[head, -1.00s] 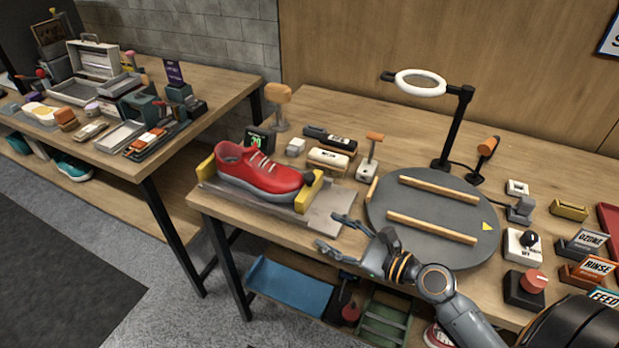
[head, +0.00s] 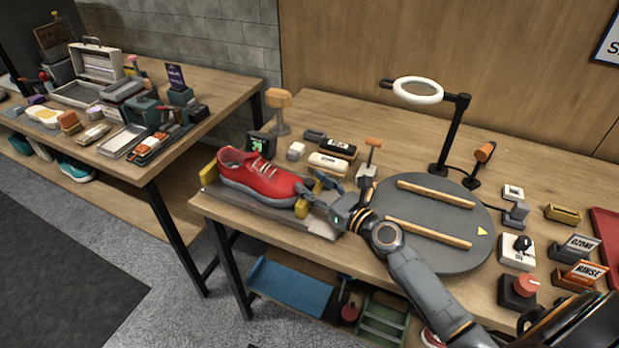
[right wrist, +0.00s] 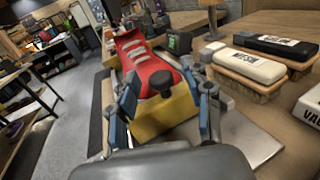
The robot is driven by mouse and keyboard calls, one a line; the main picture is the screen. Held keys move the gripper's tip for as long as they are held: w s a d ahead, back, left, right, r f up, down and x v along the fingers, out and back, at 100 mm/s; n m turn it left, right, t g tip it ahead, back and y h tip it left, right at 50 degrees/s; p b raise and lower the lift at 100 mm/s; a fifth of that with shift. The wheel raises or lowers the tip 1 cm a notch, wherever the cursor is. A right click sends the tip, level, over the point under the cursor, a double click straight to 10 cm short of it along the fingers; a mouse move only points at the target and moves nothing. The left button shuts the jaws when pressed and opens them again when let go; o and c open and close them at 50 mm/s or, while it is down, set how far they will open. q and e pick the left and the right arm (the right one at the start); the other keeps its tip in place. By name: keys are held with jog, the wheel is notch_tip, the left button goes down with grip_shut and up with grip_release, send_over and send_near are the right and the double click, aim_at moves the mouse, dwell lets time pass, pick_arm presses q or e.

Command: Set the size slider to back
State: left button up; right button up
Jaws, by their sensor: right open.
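The sizing stand (head: 250,204) is a grey plate on the near table, with a yellow block at each end of a red sneaker (head: 262,178). I take the right-hand yellow block (head: 301,208) to be the size slider; it also shows in the right wrist view (right wrist: 165,118), with a dark knob (right wrist: 162,82) in front of the sneaker. My right gripper (head: 316,187) is open at this block, one finger on each side of it. Whether the fingers touch it I cannot tell. My left gripper is not in view.
A small display with green marks (head: 257,145) stands behind the sneaker. Brushes (head: 328,161) lie to its right. A round grey turntable (head: 425,225) with wooden rails is right of the stand, under a ring lamp (head: 418,91).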

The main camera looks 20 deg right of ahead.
jog(key=shift+x, duration=0.85)
jog(key=shift+c, duration=0.4)
grip_shut()
jog(key=s+d, duration=0.2)
jog(key=s+d+b, duration=0.1)
jog(key=s+d, duration=0.1)
jog(key=shift+s+f, duration=0.1)
jog(key=shift+s, duration=0.3)
jog(key=shift+o, duration=0.4)
grip_release()
jog(key=shift+s, duration=0.1)
jog(key=v, duration=1.2)
